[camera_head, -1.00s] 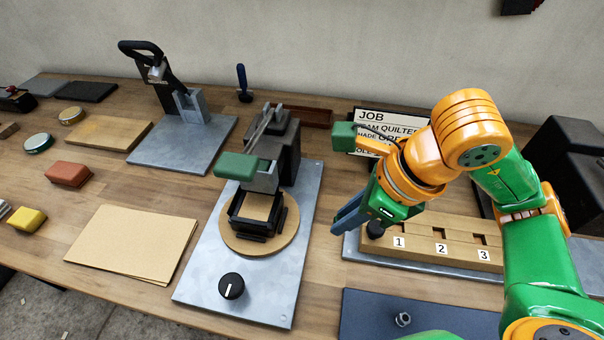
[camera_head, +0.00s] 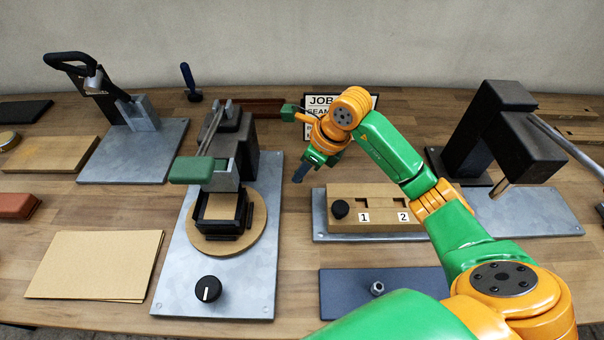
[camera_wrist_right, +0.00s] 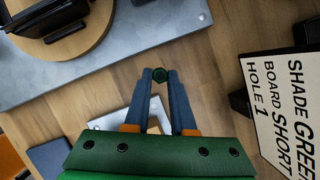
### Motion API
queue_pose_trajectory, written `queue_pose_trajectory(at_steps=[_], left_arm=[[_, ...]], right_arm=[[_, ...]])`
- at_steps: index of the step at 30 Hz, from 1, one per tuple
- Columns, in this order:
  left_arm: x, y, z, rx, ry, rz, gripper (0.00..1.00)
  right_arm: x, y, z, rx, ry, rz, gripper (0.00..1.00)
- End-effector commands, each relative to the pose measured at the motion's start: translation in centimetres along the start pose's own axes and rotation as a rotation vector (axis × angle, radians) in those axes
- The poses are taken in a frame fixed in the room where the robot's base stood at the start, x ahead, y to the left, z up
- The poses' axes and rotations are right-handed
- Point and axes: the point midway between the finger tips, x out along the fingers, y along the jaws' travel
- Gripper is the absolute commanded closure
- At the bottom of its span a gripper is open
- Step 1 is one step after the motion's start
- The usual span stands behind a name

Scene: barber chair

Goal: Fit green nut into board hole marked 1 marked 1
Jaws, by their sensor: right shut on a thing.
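My right gripper (camera_head: 299,175) is shut on the green nut (camera_wrist_right: 159,76), a small dark green hexagon between the blue fingertips in the right wrist view. The gripper points down over bare wood, behind and left of the wooden board (camera_head: 382,226), apart from it. The board lies on a grey metal plate (camera_head: 320,222). My forearm hides the board's right end. The nut cannot be made out in the head view. My left gripper is not in view.
A job card (camera_wrist_right: 284,105) reading "shade green, board short, hole 1" stands behind the gripper. A pad press with a green handle (camera_head: 192,170) stands left. A dark blue plate (camera_head: 340,291) with a metal nut (camera_head: 377,288) lies in front. A black press (camera_head: 500,125) stands right.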

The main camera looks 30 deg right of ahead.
Motion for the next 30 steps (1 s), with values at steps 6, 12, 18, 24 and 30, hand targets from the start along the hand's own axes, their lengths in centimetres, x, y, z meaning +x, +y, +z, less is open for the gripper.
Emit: queue_pose_trajectory(at_steps=[6, 12, 18, 24, 30], left_arm=[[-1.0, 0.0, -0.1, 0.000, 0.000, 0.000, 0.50], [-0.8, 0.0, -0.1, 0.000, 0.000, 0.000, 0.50], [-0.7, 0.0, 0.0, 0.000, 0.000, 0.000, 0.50], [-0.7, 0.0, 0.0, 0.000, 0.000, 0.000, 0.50], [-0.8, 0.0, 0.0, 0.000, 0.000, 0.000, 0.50]], right_arm=[[2.1, 0.1, -1.0, -0.002, 0.001, 0.001, 1.00], [2.2, 0.1, -1.0, -0.002, 0.001, 0.001, 1.00], [2.4, 0.2, -1.1, -0.002, 0.001, 0.002, 0.47], [2.3, 0.2, -1.1, -0.002, 0.001, 0.002, 0.47], [1.2, 0.1, -0.9, -0.003, -0.001, -0.001, 0.47]])
